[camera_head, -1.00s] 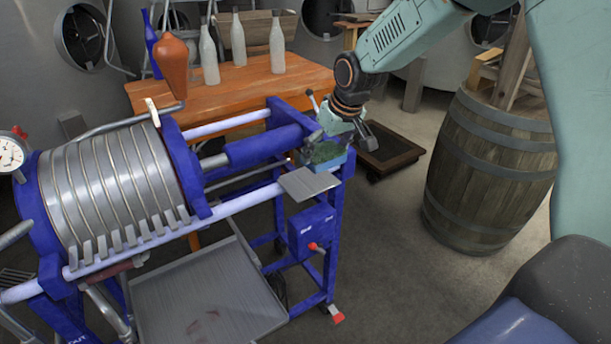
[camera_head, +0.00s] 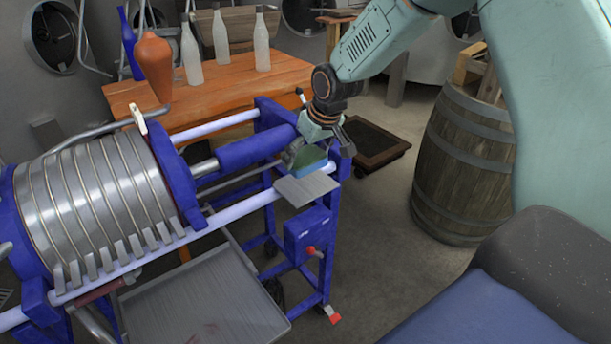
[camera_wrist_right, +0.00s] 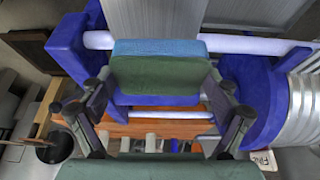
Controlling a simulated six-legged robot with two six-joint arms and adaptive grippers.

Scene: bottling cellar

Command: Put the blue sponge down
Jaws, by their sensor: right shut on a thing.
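The blue sponge (camera_head: 312,168) has a green scouring side and is held at the end of the blue press frame, by the back edge of a small flat metal plate (camera_head: 308,190). My right gripper (camera_head: 318,150) is shut on it from above and behind. In the right wrist view the sponge (camera_wrist_right: 160,47) sits between the two fingers of the right gripper (camera_wrist_right: 160,85), with the metal plate (camera_wrist_right: 155,18) just beyond it. I cannot tell whether the sponge touches the plate. My left gripper is out of view.
The blue press (camera_head: 255,152) with its ribbed metal drum (camera_head: 95,205) fills the left. A wooden table (camera_head: 215,92) with several bottles stands behind. A barrel (camera_head: 465,165) stands at right, and a low dark tray (camera_head: 370,145) lies on the floor between.

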